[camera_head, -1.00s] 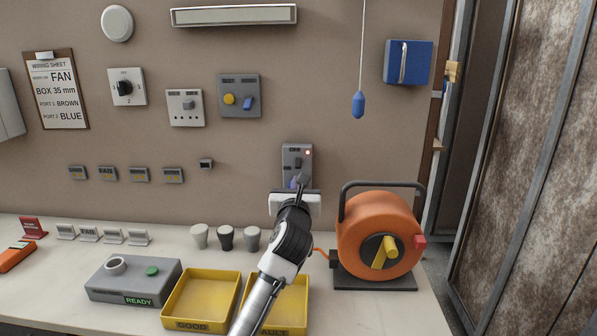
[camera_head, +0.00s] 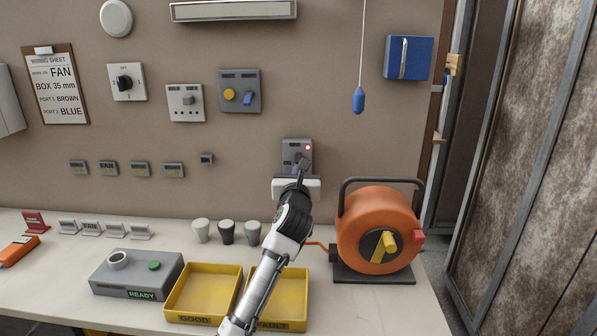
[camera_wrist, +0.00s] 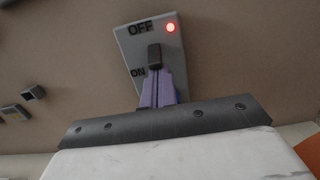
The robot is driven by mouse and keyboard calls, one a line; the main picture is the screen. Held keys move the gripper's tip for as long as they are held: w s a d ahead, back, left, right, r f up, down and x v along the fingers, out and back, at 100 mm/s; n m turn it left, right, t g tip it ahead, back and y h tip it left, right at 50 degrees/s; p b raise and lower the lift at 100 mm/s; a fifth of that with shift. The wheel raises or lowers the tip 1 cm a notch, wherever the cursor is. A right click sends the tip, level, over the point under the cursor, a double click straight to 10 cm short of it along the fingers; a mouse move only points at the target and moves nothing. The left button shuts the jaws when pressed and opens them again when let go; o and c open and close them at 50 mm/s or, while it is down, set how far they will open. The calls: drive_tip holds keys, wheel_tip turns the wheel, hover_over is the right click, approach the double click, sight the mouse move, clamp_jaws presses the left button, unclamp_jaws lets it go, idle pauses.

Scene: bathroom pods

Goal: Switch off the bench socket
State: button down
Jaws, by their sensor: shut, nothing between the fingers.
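The bench socket (camera_head: 291,146) is a grey upright plate on the wall, left of the orange reel, with a lit red lamp at its upper right. In the wrist view the socket plate (camera_wrist: 133,47) reads OFF at the top and ON lower down, with the red lamp lit beside OFF. My gripper (camera_head: 303,162) is shut and empty in front of the plate's lower half. In the wrist view my gripper (camera_wrist: 155,75) points up at a dark block, apparently the switch lever (camera_wrist: 154,54). Whether they touch is unclear; the fingers cover part of the plate.
An orange cable reel (camera_head: 364,222) stands close right of my arm. Yellow trays (camera_head: 203,271) and a grey READY box (camera_head: 128,284) lie on the bench to the left. A blue pull-cord handle (camera_head: 358,100) hangs up right. Other switches (camera_head: 185,112) are on the wall.

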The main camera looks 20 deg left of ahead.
drive_tip(key=shift+s+r, duration=0.1)
drive_tip(key=shift+r, duration=0.1)
drive_tip(key=shift+s+d+r+p, duration=0.1)
drive_tip(key=shift+s+r+p, duration=0.05)
drive_tip(key=shift+r+p, duration=0.4)
drive_tip(key=shift+s+r+g+p, duration=0.1)
drive_tip(key=shift+r+g+p, duration=0.3)
drive_tip(key=shift+p, duration=0.15)
drive_tip(key=shift+r+g+p, duration=0.1)
drive_tip(key=shift+g+p, duration=0.2)
drive_tip(key=shift+f, duration=0.4)
